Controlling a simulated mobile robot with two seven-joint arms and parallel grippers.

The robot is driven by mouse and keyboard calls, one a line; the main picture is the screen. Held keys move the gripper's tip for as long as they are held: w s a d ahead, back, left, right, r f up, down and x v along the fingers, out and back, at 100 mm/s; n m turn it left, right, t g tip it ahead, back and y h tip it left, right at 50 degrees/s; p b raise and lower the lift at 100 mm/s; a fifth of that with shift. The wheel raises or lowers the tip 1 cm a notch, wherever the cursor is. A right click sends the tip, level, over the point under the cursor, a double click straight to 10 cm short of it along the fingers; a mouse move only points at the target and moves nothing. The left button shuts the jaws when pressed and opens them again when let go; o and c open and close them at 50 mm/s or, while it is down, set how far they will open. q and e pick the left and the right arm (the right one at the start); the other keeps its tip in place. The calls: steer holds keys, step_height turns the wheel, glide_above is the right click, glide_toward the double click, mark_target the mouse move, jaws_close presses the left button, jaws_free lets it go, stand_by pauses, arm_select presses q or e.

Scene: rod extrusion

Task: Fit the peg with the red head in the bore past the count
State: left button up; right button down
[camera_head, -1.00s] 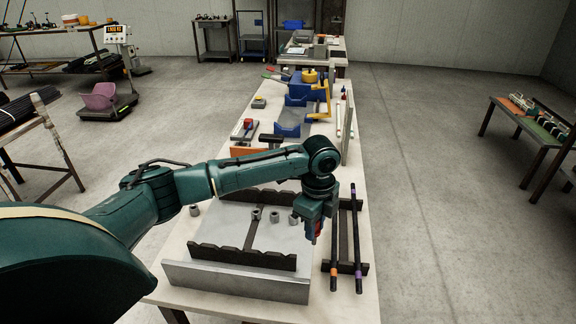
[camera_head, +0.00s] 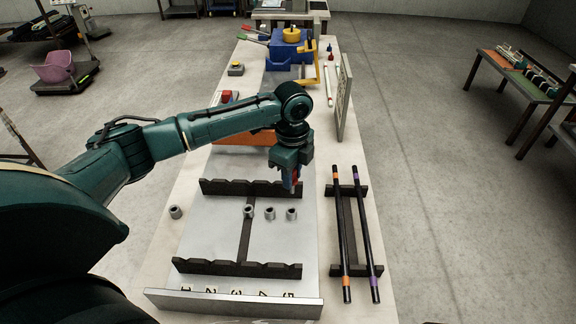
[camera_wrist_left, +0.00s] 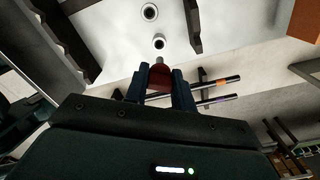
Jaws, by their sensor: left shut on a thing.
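My left gripper (camera_head: 291,184) is shut on the peg with the red head (camera_head: 294,177), over the right end of the back notched rail. In the left wrist view the red head (camera_wrist_left: 160,78) sits between the blue fingers (camera_wrist_left: 158,92), and a short grey end shows beyond it. Three grey hollow cylinders stand in a row on the metal plate (camera_head: 210,240): left (camera_head: 249,211), middle (camera_head: 270,213) and right (camera_head: 291,213). Another grey cylinder (camera_head: 175,212) stands apart at the left. Dark marks, apparently numbers, run along the plate's front. My right gripper is not in view.
Dark notched rails cross the plate at back (camera_head: 235,187) and front (camera_head: 225,267). Two black rods with coloured bands (camera_head: 342,235) lie on a dark stand to the right. An orange block (camera_head: 240,139) and a blue machine (camera_head: 290,52) stand behind. An upright grey panel (camera_head: 344,98) is at the back right.

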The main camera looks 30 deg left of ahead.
mark_target(292, 190)
arm_select(q)
steer(key=shift+s, duration=0.1)
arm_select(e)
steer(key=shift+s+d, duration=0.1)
arm_select(q)
steer(key=shift+f, duration=0.65)
steer(key=shift+f+b, duration=0.8)
steer(key=shift+f, duration=1.4)
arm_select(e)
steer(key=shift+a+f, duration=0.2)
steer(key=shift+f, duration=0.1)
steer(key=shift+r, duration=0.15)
arm_select(q)
steer(key=shift+r+p, duration=0.1)
steer(key=shift+p, duration=0.25)
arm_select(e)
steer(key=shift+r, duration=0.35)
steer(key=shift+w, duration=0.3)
